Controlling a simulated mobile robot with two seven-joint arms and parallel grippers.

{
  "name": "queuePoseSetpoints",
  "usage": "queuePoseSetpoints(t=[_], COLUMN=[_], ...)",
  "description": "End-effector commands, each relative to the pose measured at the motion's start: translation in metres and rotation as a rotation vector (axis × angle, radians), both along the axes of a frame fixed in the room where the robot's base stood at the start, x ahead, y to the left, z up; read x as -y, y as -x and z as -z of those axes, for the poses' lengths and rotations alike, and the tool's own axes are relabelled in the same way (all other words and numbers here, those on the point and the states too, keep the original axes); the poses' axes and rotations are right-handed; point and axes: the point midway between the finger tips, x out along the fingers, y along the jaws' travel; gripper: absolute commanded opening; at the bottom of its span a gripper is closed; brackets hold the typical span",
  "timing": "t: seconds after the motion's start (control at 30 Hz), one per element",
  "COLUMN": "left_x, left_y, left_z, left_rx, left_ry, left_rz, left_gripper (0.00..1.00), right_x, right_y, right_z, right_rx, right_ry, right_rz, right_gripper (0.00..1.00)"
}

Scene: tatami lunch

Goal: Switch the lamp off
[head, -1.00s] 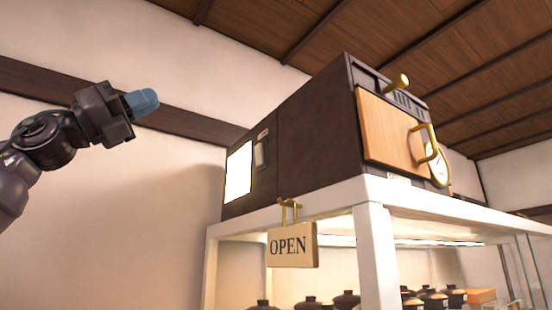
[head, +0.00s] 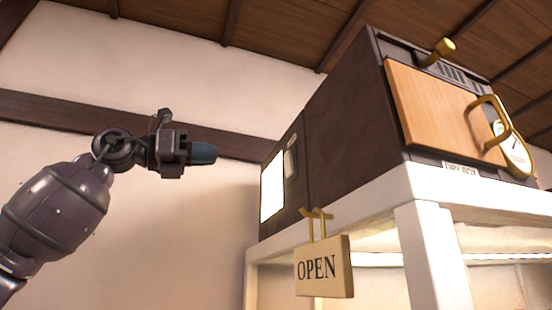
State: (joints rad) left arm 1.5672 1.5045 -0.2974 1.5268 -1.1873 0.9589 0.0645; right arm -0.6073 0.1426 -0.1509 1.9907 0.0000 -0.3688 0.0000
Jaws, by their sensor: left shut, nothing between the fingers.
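A bright white glowing panel (head: 272,187), which looks like the lit lamp, is on the left side of a dark box. A small grey plate (head: 291,160), which looks like a switch, sits just right of the panel; its position cannot be made out. My left gripper (head: 207,153) is shut and empty, with blue-grey fingertips pointing right. In the picture it is left of the panel and a little higher, apart from it. My right gripper is not in view.
An OPEN sign (head: 324,284) hangs below the panel.

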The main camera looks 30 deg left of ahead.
Motion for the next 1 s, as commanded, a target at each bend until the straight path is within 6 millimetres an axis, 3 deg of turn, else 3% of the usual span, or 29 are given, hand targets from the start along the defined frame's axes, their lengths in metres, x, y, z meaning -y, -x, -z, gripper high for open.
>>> queuePoseSetpoints(t=[0.37,1.0], left_x=[0.007,0.076], left_y=[-0.007,-0.084], left_z=[-0.002,-0.018], left_rx=[0.0,-0.001], left_ry=[0.002,0.002], left_rz=[0.005,0.005], left_gripper=[0.0,0.0], right_x=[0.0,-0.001], right_y=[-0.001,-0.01], right_z=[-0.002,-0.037], right_rx=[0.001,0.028], right_ry=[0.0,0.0], right_rz=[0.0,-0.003], right_gripper=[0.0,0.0])
